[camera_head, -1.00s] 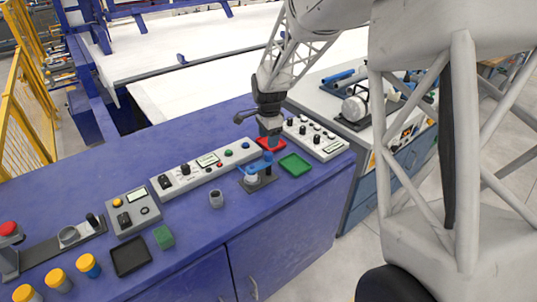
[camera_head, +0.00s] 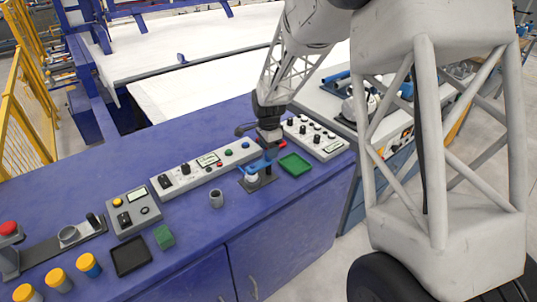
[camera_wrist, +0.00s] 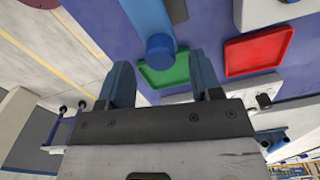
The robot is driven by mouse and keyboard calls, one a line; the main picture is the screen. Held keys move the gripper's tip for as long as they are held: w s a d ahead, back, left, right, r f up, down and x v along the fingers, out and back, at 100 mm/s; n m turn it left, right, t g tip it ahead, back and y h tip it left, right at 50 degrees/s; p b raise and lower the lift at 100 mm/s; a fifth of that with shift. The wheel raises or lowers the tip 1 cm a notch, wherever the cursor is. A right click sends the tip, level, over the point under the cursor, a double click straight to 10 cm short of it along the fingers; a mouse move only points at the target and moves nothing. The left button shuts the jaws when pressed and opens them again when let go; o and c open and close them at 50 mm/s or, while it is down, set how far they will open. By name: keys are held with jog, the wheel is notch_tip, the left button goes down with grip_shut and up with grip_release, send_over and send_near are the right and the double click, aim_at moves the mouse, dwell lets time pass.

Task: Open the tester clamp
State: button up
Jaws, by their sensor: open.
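The tester clamp (camera_head: 258,177) stands on the blue bench with a blue lever (camera_head: 256,164) on top and a pale cylindrical part below it. My gripper (camera_head: 267,150) points down just above and behind the clamp and partly hides it. In the wrist view the blue lever (camera_wrist: 155,20) reaches down to a round end just beyond the gap between my two blue fingers (camera_wrist: 161,85). The fingers are spread apart with nothing visible between them. I cannot tell whether they touch the lever.
A green tray (camera_head: 295,164) lies right of the clamp; a red tray (camera_wrist: 260,50) lies close by. A long control panel (camera_head: 200,172) and a second panel (camera_head: 315,137) stand behind. A grey cup (camera_head: 216,198) stands left of the clamp.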

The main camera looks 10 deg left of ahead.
aim_at(260, 162)
jog(key=shift+f, duration=1.45)
grip_shut()
